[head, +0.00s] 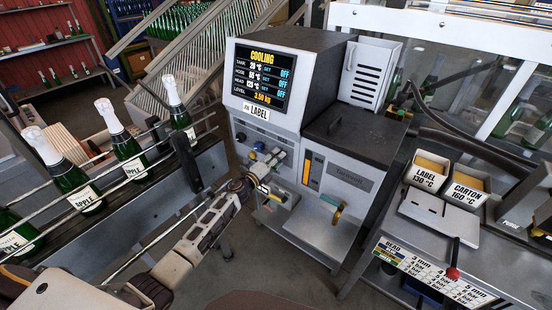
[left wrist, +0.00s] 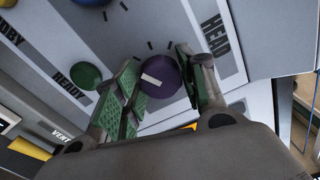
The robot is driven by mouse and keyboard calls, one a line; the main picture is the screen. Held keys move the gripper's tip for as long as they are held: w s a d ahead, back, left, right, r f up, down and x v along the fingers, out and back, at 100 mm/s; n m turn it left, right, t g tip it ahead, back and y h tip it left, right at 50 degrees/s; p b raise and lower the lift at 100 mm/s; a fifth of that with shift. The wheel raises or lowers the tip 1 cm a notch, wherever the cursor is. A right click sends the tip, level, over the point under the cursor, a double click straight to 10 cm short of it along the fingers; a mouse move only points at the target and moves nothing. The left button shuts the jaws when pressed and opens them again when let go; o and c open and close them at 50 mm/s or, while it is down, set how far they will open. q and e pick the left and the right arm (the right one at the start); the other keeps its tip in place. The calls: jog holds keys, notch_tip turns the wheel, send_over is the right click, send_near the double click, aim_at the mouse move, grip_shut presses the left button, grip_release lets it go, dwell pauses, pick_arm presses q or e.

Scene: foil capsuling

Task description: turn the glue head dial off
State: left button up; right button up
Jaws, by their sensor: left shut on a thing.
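The glue head dial (left wrist: 166,73) is a purple knob with a white pointer mark, beside the word HEAD on the unit's front in the left wrist view. My left gripper (left wrist: 164,66) has its green-padded fingers on either side of the dial and is shut on it. In the head view, my left gripper (head: 272,163) reaches the row of knobs on the glue unit (head: 262,117) and hides the dial. The screen (head: 262,76) reads COOLING, with OFF beside all the temperature rows. My right gripper is not in view.
A green button (left wrist: 85,75) and part of a blue knob lie close to the dial. Bottles (head: 130,152) stand behind rails at left. Label and carton bins (head: 428,170) and a red-knobbed lever (head: 453,272) are on the right bench.

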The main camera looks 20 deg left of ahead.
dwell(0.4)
pick_arm(q)
jog(key=o, duration=1)
jog(key=shift+o, duration=0.2)
jog(key=v, duration=1.2)
jog(key=shift+n, duration=0.3)
dwell(0.4)
